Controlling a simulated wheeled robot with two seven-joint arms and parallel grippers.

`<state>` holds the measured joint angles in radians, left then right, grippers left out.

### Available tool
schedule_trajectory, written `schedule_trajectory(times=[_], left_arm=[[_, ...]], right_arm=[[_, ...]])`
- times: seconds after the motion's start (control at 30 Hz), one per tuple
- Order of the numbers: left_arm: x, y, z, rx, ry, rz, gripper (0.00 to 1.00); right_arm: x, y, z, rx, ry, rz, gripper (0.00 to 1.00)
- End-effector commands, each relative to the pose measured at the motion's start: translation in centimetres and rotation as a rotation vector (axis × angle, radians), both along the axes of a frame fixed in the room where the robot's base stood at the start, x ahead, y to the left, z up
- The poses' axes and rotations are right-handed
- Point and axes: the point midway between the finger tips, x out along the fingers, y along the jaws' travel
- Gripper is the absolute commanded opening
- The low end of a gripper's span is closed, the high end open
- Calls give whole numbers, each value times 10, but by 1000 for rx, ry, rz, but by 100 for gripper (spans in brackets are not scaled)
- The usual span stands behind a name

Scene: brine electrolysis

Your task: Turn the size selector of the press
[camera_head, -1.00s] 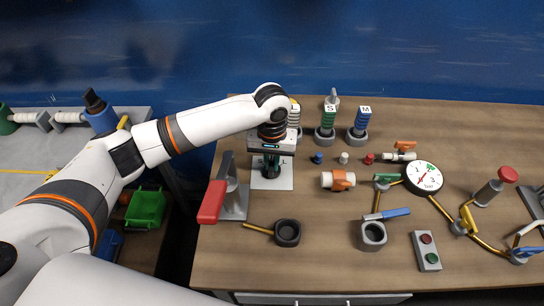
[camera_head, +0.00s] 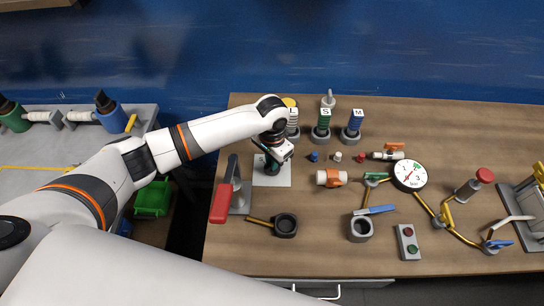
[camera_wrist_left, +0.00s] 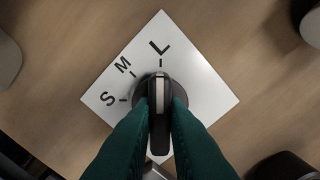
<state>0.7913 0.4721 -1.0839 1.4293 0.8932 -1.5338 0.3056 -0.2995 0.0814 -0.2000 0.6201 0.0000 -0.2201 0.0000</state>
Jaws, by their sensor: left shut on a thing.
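The size selector is a black knob (camera_wrist_left: 160,100) with a white line on a square white plate (camera_wrist_left: 205,95) marked S, M and L. The plate also shows in the head view (camera_head: 284,180), beside the red-handled press (camera_head: 221,203). My left gripper (camera_head: 271,166) points down over the plate. In the left wrist view its green fingers (camera_wrist_left: 158,135) are closed on the knob from both sides. The knob's white line points at the L mark. The fingers hide the lower part of the knob and plate. My right gripper is not in view.
An orange-banded white fitting (camera_head: 331,177) lies to the right, with a dial gauge (camera_head: 409,175) further right.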

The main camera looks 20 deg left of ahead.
Motion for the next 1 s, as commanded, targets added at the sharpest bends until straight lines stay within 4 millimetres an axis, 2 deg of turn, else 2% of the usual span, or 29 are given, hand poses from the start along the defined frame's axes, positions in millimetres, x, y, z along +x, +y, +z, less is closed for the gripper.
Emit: schedule_trajectory(times=[0.53, 0.57, 0.7, 1.0], left_arm=[[1, 0, 1, -1, -4, -30, 0], [1, 0, 1, 0, -4, -30, 14], [1, 0, 1, -1, -3, -30, 35], [1, 0, 2, -1, -2, -29, 35]], right_arm=[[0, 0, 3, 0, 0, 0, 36], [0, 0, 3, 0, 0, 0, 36], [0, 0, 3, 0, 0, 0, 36], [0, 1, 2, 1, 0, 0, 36]])
